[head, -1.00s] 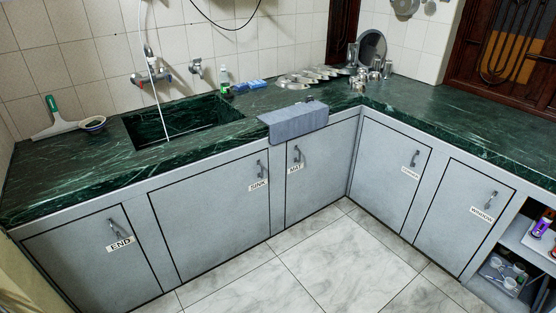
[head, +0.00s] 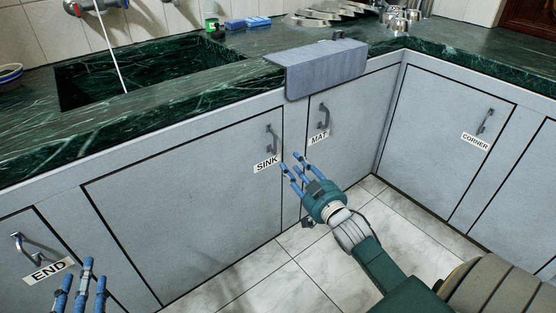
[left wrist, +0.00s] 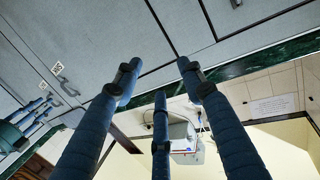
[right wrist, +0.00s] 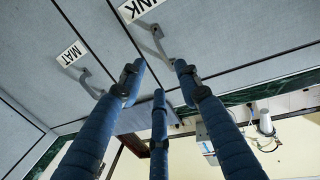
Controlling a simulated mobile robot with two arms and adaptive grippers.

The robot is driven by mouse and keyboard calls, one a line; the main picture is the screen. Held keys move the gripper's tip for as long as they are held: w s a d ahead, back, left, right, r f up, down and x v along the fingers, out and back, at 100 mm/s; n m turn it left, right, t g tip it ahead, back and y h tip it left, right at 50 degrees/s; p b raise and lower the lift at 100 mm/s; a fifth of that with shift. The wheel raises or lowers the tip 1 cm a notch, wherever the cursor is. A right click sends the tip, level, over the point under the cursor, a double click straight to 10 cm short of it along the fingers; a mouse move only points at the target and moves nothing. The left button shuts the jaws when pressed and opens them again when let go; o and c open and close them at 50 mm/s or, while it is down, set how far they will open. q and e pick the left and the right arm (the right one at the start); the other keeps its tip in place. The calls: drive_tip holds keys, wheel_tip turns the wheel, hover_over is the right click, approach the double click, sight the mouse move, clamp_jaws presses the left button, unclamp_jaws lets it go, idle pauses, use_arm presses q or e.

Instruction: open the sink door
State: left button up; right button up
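The sink door (head: 185,205) is a grey panel under the basin, shut flush with the cabinet front. Its handle (head: 272,140) stands upright near the upper right corner, above the SINK label (head: 267,163). My right gripper (head: 296,170) is open and empty, its blue fingers just below and right of that handle and apart from it. In the right wrist view the sink handle (right wrist: 158,42) lies beyond the spread fingertips. My left gripper (head: 82,280) is open and empty at the lower left, near the END label (head: 48,269). Its lower part is cut off.
The MAT door's handle (head: 323,118) is close to the right gripper. A grey cloth (head: 325,70) hangs over the counter edge above. The CORNER door (head: 440,125) is on the right. The tiled floor (head: 245,285) before the cabinets is clear.

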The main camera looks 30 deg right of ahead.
use_arm(q)
drive_tip(key=s+r+t+h+b, duration=0.1)
drive_tip(key=r+t, duration=0.3)
drive_tip(key=r, duration=0.5)
drive_tip(key=s+r+t+h+b, duration=0.2)
drive_tip(key=s+r+t, duration=0.2)
drive_tip(key=r, duration=0.5)
drive_tip(key=shift+s+d+t, duration=0.25)
drive_tip(key=shift+d+t, duration=0.1)
drive_tip(key=shift+t, duration=0.05)
use_arm(e)
drive_tip(key=w+d+r, duration=0.1)
drive_tip(key=w, duration=0.9)
drive_tip(key=shift+w+d, duration=0.15)
drive_tip(key=shift+w, duration=0.15)
clamp_jaws()
